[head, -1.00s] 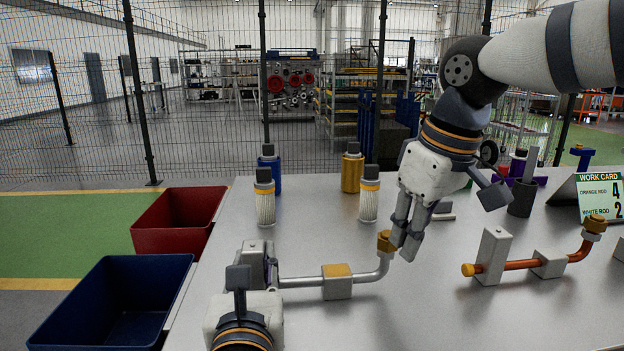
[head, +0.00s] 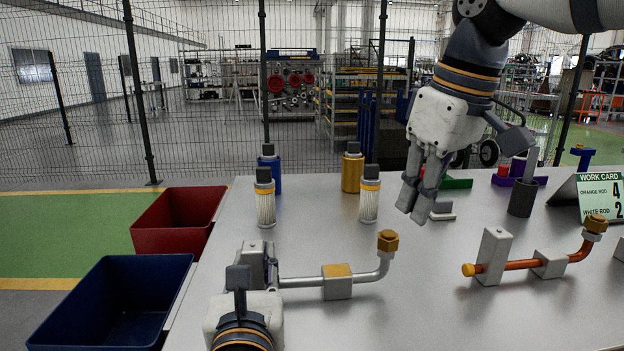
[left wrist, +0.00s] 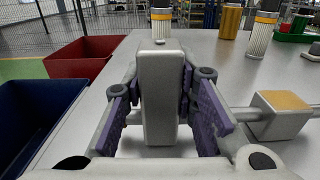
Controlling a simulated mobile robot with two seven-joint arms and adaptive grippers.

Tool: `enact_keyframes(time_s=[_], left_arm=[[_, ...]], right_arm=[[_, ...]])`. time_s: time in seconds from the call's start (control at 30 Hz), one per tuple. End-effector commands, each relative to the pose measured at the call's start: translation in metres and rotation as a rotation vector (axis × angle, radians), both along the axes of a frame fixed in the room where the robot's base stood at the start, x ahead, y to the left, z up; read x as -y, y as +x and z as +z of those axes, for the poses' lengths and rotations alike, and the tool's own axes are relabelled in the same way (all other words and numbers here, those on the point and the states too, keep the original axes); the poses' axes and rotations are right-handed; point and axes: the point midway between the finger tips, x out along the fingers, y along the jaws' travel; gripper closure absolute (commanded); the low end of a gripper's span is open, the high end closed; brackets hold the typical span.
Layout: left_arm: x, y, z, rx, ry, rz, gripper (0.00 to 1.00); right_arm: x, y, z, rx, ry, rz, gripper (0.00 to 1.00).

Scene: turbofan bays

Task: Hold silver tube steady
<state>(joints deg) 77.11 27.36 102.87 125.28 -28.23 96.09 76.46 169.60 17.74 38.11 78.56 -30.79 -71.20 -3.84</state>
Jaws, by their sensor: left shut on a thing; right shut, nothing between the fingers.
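The silver tube (head: 302,282) runs along the table from a grey upright block (head: 254,256), through a support block with a gold top (head: 338,284), and bends up to a gold hex nut (head: 388,241). My left gripper (head: 258,276) is shut on the upright block at the tube's left end. In the left wrist view its purple-padded fingers stand on both sides of that block (left wrist: 161,90), and the tube (left wrist: 243,114) leads right to the gold-topped block (left wrist: 283,113). My right gripper (head: 414,204) is shut and empty, above and right of the nut, apart from it.
An orange tube (head: 522,265) sits in its own blocks at the right. White, blue and gold canisters (head: 352,172) stand behind. Red (head: 180,220) and blue (head: 115,300) bins are at the left. A work card (head: 601,195) and a dark grey cup (head: 522,198) are at the right.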

Motion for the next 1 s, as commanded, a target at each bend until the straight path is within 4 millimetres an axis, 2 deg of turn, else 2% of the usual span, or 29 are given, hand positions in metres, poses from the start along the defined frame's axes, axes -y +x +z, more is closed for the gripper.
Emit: enact_keyframes(time_s=[0.27,0.3,0.4,0.67,0.77,0.87,1.0], left_arm=[[0.000,0.000,-0.001,-0.002,0.002,0.000,1.00],[0.000,0.000,-0.001,-0.002,0.002,0.000,0.70],[0.000,0.000,-0.001,-0.001,0.001,0.000,0.51],[0.000,0.000,0.000,0.000,0.001,0.000,0.51],[0.001,-0.008,0.000,0.000,0.000,-0.003,0.51],[0.004,-0.030,0.000,-0.001,-0.001,-0.006,0.51],[0.008,-0.071,0.000,-0.002,-0.002,-0.007,0.51]], right_arm=[[0.000,0.000,0.000,0.000,0.000,-0.001,1.00],[0.000,0.000,0.000,0.000,0.000,-0.001,1.00],[0.000,0.000,0.000,0.001,0.001,-0.001,1.00],[0.000,0.000,0.000,0.001,0.001,-0.001,1.00],[0.000,0.000,0.000,0.001,0.001,-0.001,1.00],[0.000,0.000,0.000,0.001,0.001,-0.001,1.00],[0.000,0.000,0.001,0.001,0.001,-0.001,1.00]])
